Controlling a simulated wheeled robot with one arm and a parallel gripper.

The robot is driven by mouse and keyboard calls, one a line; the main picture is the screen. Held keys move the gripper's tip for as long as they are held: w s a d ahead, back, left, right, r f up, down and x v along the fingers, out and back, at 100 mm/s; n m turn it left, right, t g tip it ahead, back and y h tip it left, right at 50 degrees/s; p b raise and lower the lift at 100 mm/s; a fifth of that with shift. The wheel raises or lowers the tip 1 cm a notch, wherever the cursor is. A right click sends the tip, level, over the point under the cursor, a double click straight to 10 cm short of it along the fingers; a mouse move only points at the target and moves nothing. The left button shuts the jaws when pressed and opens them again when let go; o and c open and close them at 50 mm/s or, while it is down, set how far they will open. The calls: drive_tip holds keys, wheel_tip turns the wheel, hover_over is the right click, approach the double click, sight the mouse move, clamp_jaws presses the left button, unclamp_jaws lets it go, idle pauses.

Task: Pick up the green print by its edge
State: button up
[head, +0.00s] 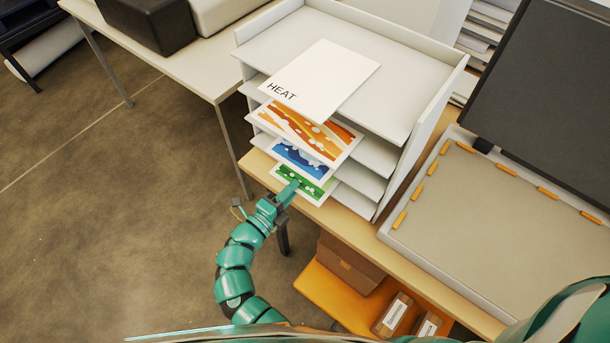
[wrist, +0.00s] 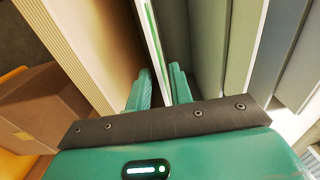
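The green print (head: 306,184) lies in the lowest visible tier of the paper rack, with its front edge sticking out toward me. My gripper (head: 289,189) is at that front edge, its tips overlapping the print in the head view. In the wrist view my gripper (wrist: 160,75) has its two fingers apart with a narrow gap. The green print (wrist: 153,32) shows there edge-on as a thin white and green strip, running down to the gap near the right finger. I cannot tell whether a finger touches it.
The rack (head: 419,115) also holds a blue print (head: 301,161), an orange print (head: 312,133) and a white HEAT sheet (head: 325,80) above the green one. A laminator-like machine (head: 490,215) stands to the right. A cardboard box (head: 347,264) sits on an orange shelf below.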

clamp_jaws()
drive_tip(key=shift+r, duration=0.15)
drive_tip(key=shift+r, duration=0.45)
drive_tip(key=b+v, duration=0.4)
drive_tip(key=v, duration=1.2)
idle(0.4)
